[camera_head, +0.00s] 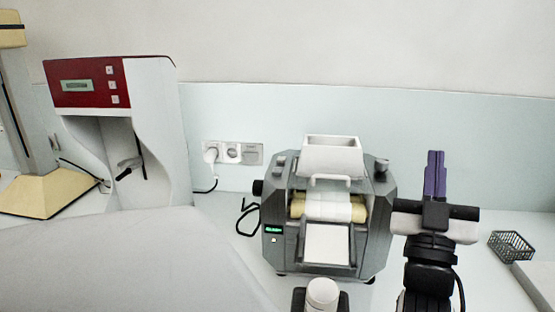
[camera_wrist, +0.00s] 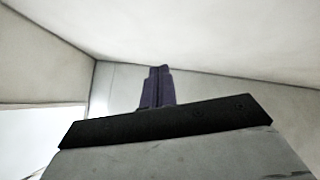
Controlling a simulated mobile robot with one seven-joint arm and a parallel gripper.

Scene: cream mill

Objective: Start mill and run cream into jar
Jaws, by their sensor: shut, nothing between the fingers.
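The grey mill (camera_head: 283,255) stands on the counter at the centre, with a white hopper (camera_head: 332,158) on top. White cream (camera_head: 335,208) shows as a band on its yellowish rollers. A white apron (camera_head: 328,245) slopes down at its front. A small green-lit display (camera_head: 273,230) with a button (camera_head: 274,240) below it is on the front left. A white round-topped thing (camera_head: 322,292), perhaps the jar, stands before the apron between dark pieces; its lower part is cut off. My gripper (camera_head: 435,158) is shut and empty, purple fingers pointing up, right of the mill; it also shows in the wrist view (camera_wrist: 157,72).
A red and white machine (camera_head: 155,120) stands at the left, with a beige device (camera_head: 45,190) beyond it. Wall sockets (camera_head: 232,153) with a plug are behind. A dark wire basket (camera_head: 511,246) and a pale box (camera_head: 540,280) lie at the right. A large pale surface fills the lower left.

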